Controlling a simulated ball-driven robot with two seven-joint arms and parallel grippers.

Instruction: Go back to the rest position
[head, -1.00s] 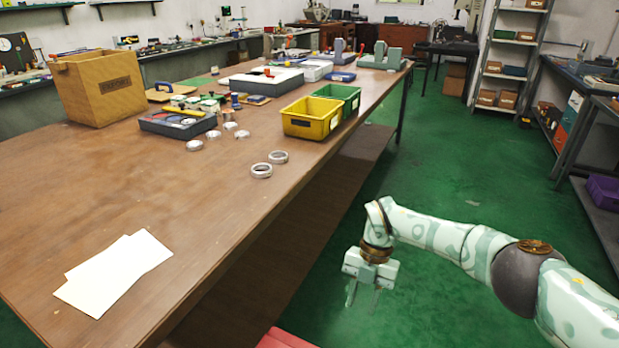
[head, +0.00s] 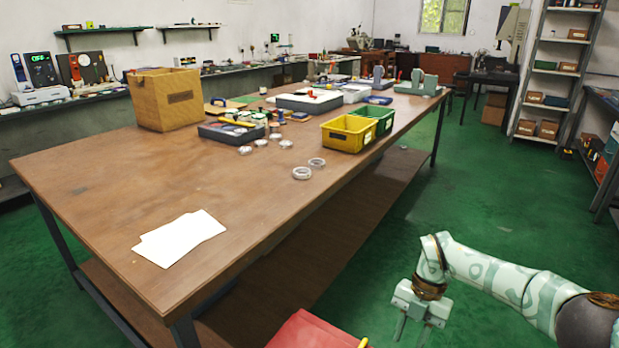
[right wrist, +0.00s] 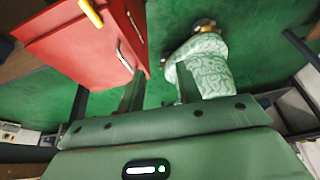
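My right gripper (head: 412,331) hangs over the green floor at the lower right, to the right of the workbench and clear of it. Its two fingers point down, spread apart with nothing between them. The right wrist view also shows the spread fingers of this gripper (right wrist: 160,92). My left gripper is not in view. Two bearing rings, a nearer one (head: 302,173) and a farther one (head: 317,162), lie flat on the workbench (head: 110,180) near its right edge. Several smaller metal rings (head: 286,144) lie farther back.
A red case (head: 305,332) stands low in front of me, left of my right gripper; it shows in the right wrist view (right wrist: 70,50). Yellow (head: 348,134) and green bins stand on the bench. White sheets (head: 180,238) lie at its near end. Floor to the right is open.

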